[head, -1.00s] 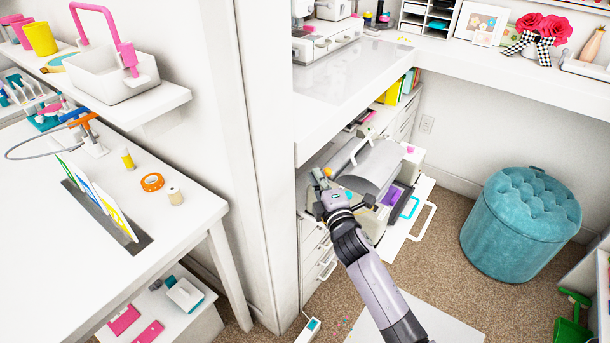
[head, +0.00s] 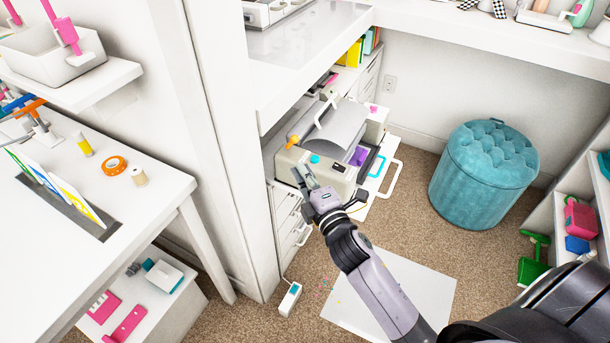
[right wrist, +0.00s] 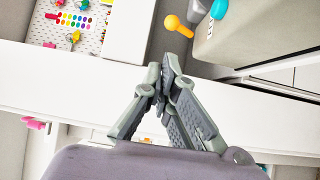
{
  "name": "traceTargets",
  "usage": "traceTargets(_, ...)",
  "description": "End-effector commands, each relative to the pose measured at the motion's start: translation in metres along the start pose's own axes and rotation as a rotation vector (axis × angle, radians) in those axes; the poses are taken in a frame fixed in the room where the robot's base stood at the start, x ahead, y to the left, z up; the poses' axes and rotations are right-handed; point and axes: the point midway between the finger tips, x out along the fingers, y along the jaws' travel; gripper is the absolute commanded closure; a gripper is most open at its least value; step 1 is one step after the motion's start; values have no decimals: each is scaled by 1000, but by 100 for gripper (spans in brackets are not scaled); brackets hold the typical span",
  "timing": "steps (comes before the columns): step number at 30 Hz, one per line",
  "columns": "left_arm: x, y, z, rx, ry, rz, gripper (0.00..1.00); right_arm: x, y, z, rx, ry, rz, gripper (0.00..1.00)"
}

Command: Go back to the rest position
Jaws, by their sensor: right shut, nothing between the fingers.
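My right gripper (head: 309,181) is shut and empty in front of the beige machine under the counter. In the right wrist view its two fingers (right wrist: 166,75) meet at the tips with nothing between them. The beige machine (head: 300,166) has a raised grey lid, an orange knob (head: 292,142) and a teal button. The orange knob also shows in the right wrist view (right wrist: 178,26), beyond the fingertips and apart from them. My left gripper is not in view.
The white counter (head: 310,55) overhangs the machine. A pulled-out tray with a white handle (head: 391,180) juts out at its right. A teal tufted stool (head: 484,175) stands at the right. A white table (head: 150,200) is at left.

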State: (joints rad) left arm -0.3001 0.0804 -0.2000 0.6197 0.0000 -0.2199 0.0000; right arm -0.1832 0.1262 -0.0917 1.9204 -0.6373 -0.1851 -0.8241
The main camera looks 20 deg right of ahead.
Motion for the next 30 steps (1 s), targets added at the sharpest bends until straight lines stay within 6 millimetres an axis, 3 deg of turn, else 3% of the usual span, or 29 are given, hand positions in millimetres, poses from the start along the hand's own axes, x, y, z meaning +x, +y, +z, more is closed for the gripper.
traceTargets(6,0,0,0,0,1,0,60,-15,0,0,1,0,0,100)
traceTargets(23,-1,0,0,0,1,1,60,-16,-7,0,12,0,-14,100)
traceTargets(26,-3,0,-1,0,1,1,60,-17,-36,0,64,-2,-77,100)
traceTargets(29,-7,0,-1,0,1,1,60,-24,-94,-1,170,-16,-199,100)
traceTargets(30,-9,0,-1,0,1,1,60,-31,-123,-1,224,-28,-259,100)
